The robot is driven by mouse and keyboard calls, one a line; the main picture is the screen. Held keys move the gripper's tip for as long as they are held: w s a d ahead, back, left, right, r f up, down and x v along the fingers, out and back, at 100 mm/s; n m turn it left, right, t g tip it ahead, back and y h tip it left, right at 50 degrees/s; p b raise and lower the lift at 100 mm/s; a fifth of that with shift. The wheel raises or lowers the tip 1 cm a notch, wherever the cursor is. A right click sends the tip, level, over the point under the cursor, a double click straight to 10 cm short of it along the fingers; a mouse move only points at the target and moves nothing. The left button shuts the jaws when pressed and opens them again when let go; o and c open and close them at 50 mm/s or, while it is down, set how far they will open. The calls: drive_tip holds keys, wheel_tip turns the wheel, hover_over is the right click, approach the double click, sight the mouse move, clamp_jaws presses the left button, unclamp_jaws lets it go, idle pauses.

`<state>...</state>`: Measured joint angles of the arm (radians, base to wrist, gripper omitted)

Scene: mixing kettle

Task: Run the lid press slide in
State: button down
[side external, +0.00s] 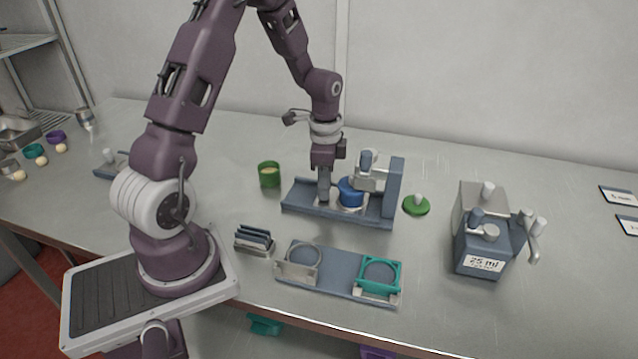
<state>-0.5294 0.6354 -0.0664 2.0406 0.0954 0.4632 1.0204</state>
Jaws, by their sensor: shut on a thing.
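The lid press (392,190) has a long blue-grey base and an upright block at its right end, with a grey press head on an arm. Its pale slide (333,206) lies on the base, left of the upright. A blue cup (351,192) stands at the slide's right part, at least partly under the press head. My gripper (324,198) points straight down at the slide's left part, just left of the blue cup, and is shut on the slide. The fingertips and the gripped part are too small to make out.
A green cup (269,175) stands left of the press and a green lid (416,205) lies right of it. A fixture with two rings (339,284) and a small rack (254,240) are in front. A 25 ml dispenser (484,240) stands at right.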

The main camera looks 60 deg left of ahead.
drive_tip(key=c, duration=1.3)
unclamp_jaws()
wheel_tip(320, 180, up, 7)
drive_tip(key=shift+r, duration=0.1)
